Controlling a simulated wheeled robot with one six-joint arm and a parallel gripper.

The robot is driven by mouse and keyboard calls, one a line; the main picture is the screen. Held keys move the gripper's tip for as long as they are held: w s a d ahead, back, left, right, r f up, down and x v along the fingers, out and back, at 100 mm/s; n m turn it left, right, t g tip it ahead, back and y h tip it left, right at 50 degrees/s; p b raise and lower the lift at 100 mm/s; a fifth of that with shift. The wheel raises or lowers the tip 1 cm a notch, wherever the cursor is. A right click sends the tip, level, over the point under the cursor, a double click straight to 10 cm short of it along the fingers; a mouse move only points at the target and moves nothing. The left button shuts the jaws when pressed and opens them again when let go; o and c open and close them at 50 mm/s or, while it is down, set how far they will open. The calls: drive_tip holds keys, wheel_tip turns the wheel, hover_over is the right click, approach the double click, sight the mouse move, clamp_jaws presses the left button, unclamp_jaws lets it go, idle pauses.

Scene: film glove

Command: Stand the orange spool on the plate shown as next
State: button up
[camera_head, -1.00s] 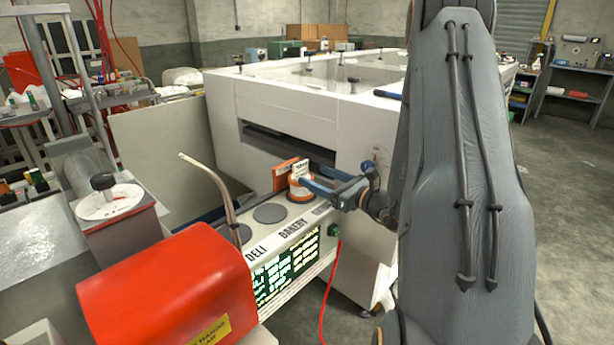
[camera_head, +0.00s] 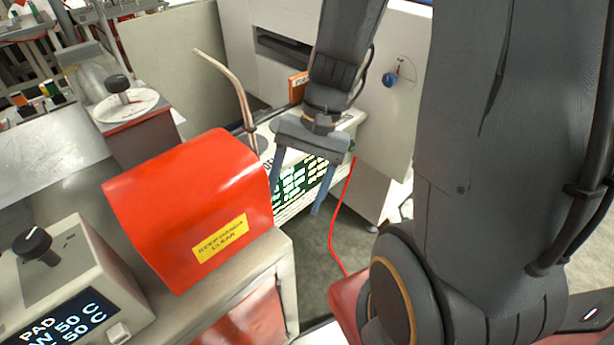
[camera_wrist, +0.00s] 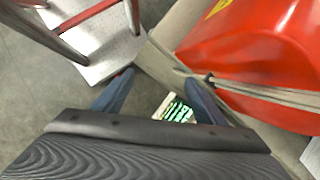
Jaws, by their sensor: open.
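My gripper (camera_head: 297,203) hangs open and empty, fingers pointing down, in front of the station's green-lit text screen (camera_head: 309,177). The screen also shows between the fingers in the wrist view (camera_wrist: 174,108); its text is too small to read. The orange spool is not visible now; my arm covers most of the station top with its plates and labels. Part of a dark grey plate (camera_head: 260,147) shows left of my wrist. An orange panel (camera_head: 298,86) stands behind my arm, mostly hidden, with a scrap of white label.
A red guard (camera_head: 190,205) with a yellow sign stands close left of my gripper. A bent tan tube (camera_head: 236,85) rises behind it. The white machine (camera_head: 400,125) stands behind the station. A red cable (camera_head: 340,225) hangs at the front right, over open floor.

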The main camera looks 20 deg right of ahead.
drive_tip(key=d+n+h, duration=0.1)
drive_tip(key=n, duration=0.1)
drive_tip(key=d+r+n+t+h, duration=0.1)
drive_tip(key=n, duration=0.2)
drive_tip(key=w+r+n+t+h, duration=0.1)
drive_tip(key=n+h, duration=0.1)
drive_tip(key=shift+d, duration=0.4)
idle(1.3)
